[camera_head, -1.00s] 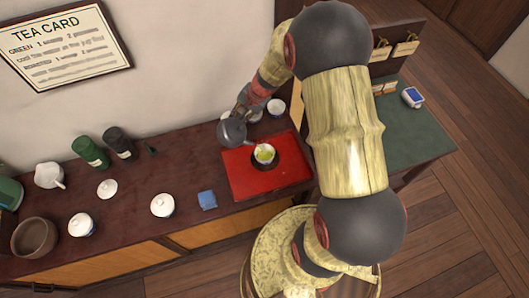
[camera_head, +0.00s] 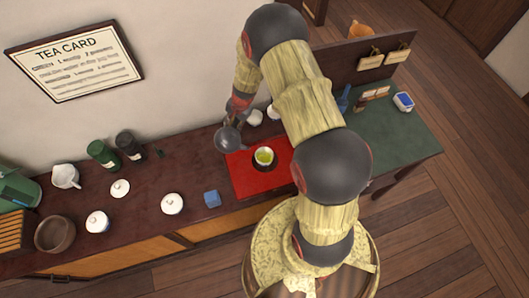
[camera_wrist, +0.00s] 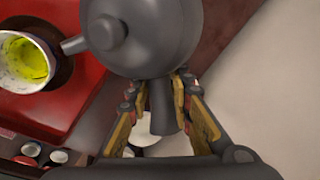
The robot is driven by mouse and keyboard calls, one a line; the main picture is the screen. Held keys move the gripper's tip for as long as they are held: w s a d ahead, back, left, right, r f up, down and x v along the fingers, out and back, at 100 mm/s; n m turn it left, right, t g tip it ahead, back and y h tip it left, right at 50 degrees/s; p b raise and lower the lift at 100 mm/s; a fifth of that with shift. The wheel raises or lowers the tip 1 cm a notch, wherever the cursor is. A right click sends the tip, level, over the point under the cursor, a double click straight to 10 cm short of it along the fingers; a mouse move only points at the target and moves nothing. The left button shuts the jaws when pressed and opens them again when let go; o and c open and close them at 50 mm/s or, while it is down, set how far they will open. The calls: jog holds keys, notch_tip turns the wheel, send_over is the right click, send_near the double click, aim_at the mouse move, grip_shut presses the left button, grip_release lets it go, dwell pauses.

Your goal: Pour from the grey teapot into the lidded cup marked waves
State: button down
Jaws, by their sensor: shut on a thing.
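The grey teapot (camera_head: 228,139) is held at the left edge of the red tray, with its spout toward an open cup (camera_head: 264,156) of yellow-green tea. In the wrist view the teapot (camera_wrist: 155,35) fills the top middle, and its spout tip is close to the cup (camera_wrist: 25,62). No stream shows. My gripper (camera_wrist: 163,88) is shut on the teapot's handle. The cup stands on a dark saucer; I cannot make out a wave mark on it. Two white lidded cups (camera_head: 172,204) (camera_head: 97,221) stand on the counter, their markings unreadable.
The red tray (camera_head: 244,185) lies on the dark counter. White cups (camera_head: 254,117) stand behind the tray.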

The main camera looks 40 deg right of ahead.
jog(key=shift+w+a+f+g+h+p, duration=0.3)
jog(key=shift+w+a+g+h+p, duration=0.25)
jog(key=shift+p, duration=3.4)
jog(key=p, duration=0.3)
jog(key=shift+g, duration=0.25)
jog(key=shift+f+p, duration=0.2)
jog(key=shift+p, duration=0.5)
jog(key=shift+w+a+g+p, duration=0.15)
jog(key=shift+w+g+p, duration=0.1)
jog(key=shift+g+p, duration=0.2)
jog(key=shift+w+a+f+g+h+b, duration=0.3)
jog(key=shift+w+g+h+b, duration=0.15)
jog(key=shift+g+h+b, duration=0.55)
